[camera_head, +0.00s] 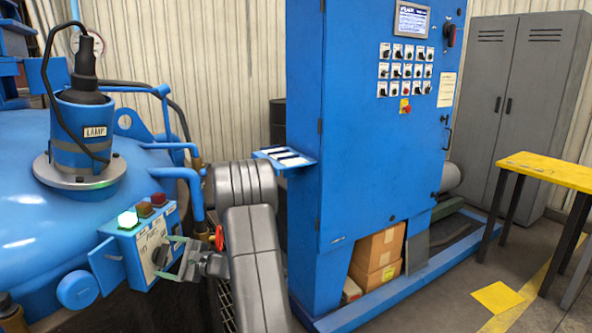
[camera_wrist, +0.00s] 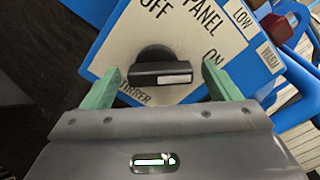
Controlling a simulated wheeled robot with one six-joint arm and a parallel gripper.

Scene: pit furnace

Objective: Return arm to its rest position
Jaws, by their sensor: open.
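My gripper (camera_head: 170,258) is in front of the blue switch box (camera_head: 122,258) on the blue vessel. In the wrist view its two green fingers (camera_wrist: 160,75) are spread apart, one on each side of a black rotary knob (camera_wrist: 158,72). Gaps show between the knob and both fingers, so the gripper is open and holds nothing. The knob's bar lies nearly level in the wrist view, its white mark on the right half. The white plate (camera_wrist: 190,25) around it reads PANEL, OFF and ON. My arm reaches from the bottom of the head view.
A red valve handle (camera_head: 219,238) and blue pipes are close to my wrist. A tall blue cabinet (camera_head: 375,150) stands right of my arm, with a small shelf (camera_head: 285,158) jutting out.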

